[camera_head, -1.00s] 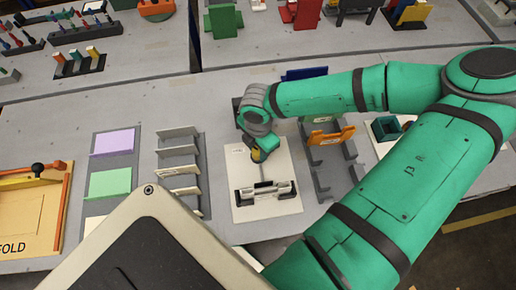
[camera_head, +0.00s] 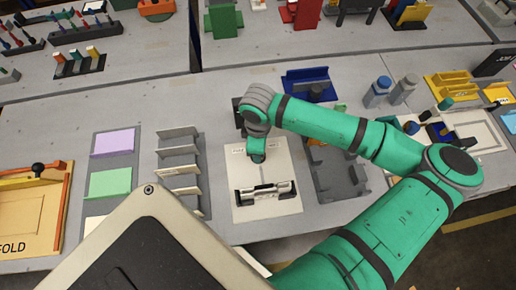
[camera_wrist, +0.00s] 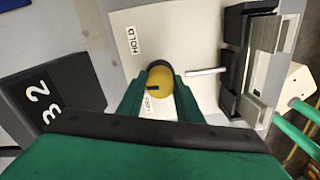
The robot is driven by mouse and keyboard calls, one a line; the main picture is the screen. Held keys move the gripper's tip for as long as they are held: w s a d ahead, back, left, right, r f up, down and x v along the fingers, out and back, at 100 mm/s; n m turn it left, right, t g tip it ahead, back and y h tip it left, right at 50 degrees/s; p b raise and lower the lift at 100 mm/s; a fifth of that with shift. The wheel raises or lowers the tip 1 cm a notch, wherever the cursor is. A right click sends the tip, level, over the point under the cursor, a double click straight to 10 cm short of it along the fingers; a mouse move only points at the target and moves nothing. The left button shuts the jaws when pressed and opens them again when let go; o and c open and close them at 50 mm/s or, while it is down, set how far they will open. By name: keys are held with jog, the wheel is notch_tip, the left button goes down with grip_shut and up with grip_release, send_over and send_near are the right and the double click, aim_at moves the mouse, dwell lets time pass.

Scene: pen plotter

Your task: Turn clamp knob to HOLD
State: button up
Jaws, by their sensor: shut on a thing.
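The round yellow clamp knob (camera_wrist: 161,76) sits between the two green fingers of my gripper (camera_wrist: 160,88) in the wrist view. The fingers are shut on it from both sides. A short dark mark on the knob lies toward its left edge. The HOLD label (camera_wrist: 132,40) is on the pale plotter plate (camera_wrist: 185,35), up and left of the knob. A second label (camera_wrist: 148,105) below the knob is partly covered and not clearly readable. In the head view my gripper (camera_head: 257,152) is over the upper part of the plate and hides the knob.
A black and silver clamp bar (camera_head: 265,191) crosses the lower part of the plate. A grey slotted rack (camera_head: 180,152) stands to its left, and a grey fixture (camera_head: 342,180) to its right.

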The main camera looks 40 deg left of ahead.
jog(key=m, duration=0.4)
jog(key=shift+m, duration=1.9)
jog(key=o, duration=1)
jog(key=shift+o, duration=0.2)
notch_tip(320, 180, up, 11)
